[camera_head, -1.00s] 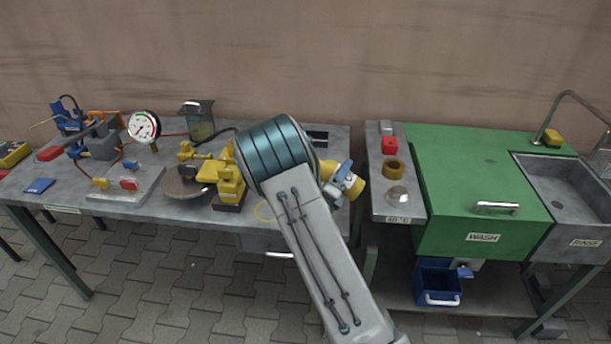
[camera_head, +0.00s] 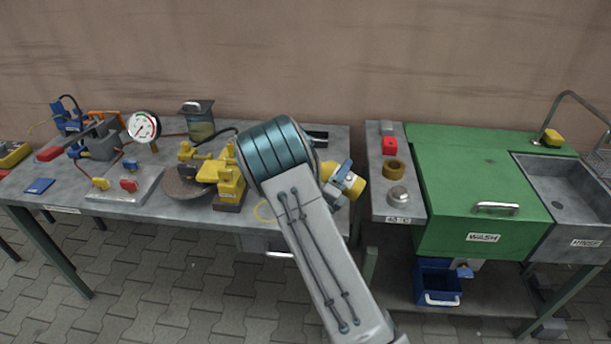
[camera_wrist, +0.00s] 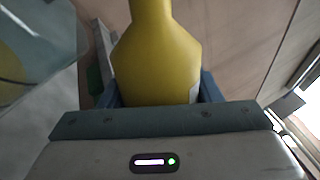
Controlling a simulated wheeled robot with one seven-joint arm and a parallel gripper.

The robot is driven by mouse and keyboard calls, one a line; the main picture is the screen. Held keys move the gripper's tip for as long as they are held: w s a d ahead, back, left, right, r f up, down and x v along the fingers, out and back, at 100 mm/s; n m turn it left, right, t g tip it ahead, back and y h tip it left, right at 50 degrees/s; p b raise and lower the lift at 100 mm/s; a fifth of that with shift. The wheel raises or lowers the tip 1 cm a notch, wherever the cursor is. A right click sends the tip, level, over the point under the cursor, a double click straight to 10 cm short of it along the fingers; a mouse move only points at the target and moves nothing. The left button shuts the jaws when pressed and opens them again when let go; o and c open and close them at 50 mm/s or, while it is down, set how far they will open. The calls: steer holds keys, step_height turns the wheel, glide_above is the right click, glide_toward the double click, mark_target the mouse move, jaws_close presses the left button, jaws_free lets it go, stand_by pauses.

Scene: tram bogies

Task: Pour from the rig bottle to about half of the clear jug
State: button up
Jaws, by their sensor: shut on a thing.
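The yellow rig bottle (camera_head: 353,184) is in my gripper (camera_wrist: 160,88), to the right of my forearm in the head view. In the wrist view, the blue jaws are shut on the body of the yellow bottle (camera_wrist: 155,60), and its neck points to the top of the picture. A see-through vessel (camera_wrist: 35,45) with a yellowish patch in it fills the upper left of the wrist view; it may be the clear jug. I cannot make out its level. I cannot find the clear jug for sure in the head view, where my arm covers part of the bench.
A narrow shelf (camera_head: 397,210) with small parts and a green wash cabinet (camera_head: 480,175) stand to the right.

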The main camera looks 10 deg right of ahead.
steer(key=shift+n, duration=0.5)
stand_by(0.7)
steer(key=shift+w+a+r+n+t+y+p, duration=0.15)
steer(key=shift+a+r+n+t+p, duration=0.1)
steer(key=shift+r+n+p, duration=0.6)
steer(key=shift+w+a+r+n+t+y+p, duration=0.15)
steer(key=shift+r+n+t+p, duration=0.25)
steer(key=shift+p, duration=0.85)
stand_by(0.4)
steer(key=shift+f+n+y+p, duration=0.1)
steer(key=shift+n+y+p, duration=0.4)
steer(key=shift+n+p, duration=0.85)
stand_by(2.4)
steer(key=shift+f, duration=0.1)
